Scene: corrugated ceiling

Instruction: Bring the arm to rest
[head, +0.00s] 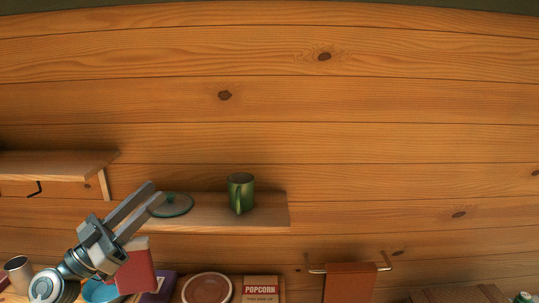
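My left gripper (156,193) is in the lower left of the head view, raised in front of the plank wall. Its two fingers point up and to the right, with a gap between them and nothing seen in it. The fingertips overlap the left end of the middle shelf (262,213) in the picture, close to a glass lid (177,204) with a green rim. I cannot tell how far the tips are from the shelf. My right gripper is out of view.
A green mug (240,192) stands on the middle shelf. Another shelf (55,165) is at left. Below are a red box (137,272), a brown plate (207,290), a popcorn box (261,289), a grey cup (18,272) and a hanging brown towel (350,284). The upper wall is bare.

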